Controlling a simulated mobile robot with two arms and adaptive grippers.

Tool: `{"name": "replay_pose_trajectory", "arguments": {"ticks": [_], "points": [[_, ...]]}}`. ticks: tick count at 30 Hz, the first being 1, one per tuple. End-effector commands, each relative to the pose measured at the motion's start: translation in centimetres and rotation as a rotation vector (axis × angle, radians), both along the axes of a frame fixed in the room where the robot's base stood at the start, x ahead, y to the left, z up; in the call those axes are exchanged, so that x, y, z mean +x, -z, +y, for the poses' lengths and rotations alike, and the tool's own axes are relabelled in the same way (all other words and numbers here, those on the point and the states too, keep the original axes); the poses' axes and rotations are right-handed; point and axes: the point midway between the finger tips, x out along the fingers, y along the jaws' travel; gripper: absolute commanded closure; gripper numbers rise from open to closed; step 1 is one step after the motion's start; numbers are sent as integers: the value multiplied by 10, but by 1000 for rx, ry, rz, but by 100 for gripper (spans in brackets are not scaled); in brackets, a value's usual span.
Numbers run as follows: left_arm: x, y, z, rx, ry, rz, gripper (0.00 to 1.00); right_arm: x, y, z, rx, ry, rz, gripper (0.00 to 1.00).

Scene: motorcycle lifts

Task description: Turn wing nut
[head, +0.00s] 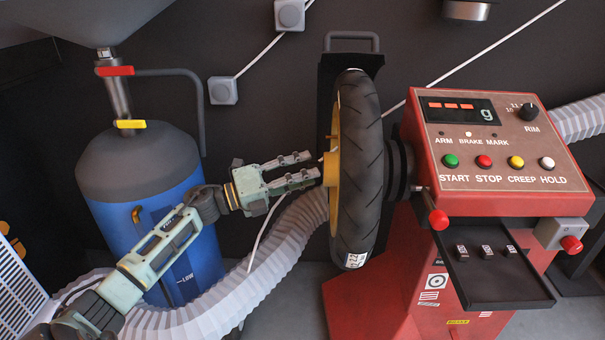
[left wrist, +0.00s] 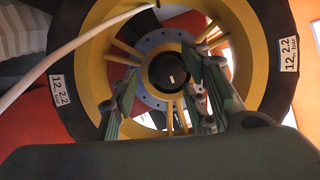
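My left gripper (head: 310,165) is open, its fingers pointing at the hub side of the upright yellow-rimmed wheel (head: 359,165). In the left wrist view the wheel faces me, and a dark round piece (left wrist: 168,72) with a small white mark sits at its centre, on a grey hub disc with bolts. This piece shows between the two green fingers, and I see no grip on it. I cannot make out clear wings on it, so I cannot tell if it is the wing nut. In the head view the tyre and rim hide the hub centre. My right gripper is not in view.
The wheel is mounted on a red machine with a sloped button panel (head: 503,145) and a black tray (head: 490,270). A blue tank (head: 160,240) stands behind my left arm. A pale ribbed hose (head: 285,240) runs below the gripper. A white cable (left wrist: 75,48) crosses the wrist view.

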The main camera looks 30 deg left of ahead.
Motion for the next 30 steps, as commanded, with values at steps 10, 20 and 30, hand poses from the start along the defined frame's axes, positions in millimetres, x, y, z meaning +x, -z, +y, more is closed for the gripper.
{"name": "replay_pose_trajectory", "arguments": {"ticks": [10, 20, 30], "points": [[-1, -2, -1, 0, 3, -3, 61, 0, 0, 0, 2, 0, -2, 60], [-32, 5, 24, 0, 1, 2, 61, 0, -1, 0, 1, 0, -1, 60], [-60, 9, 44, 0, 3, 0, 61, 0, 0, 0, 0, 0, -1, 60]]}}
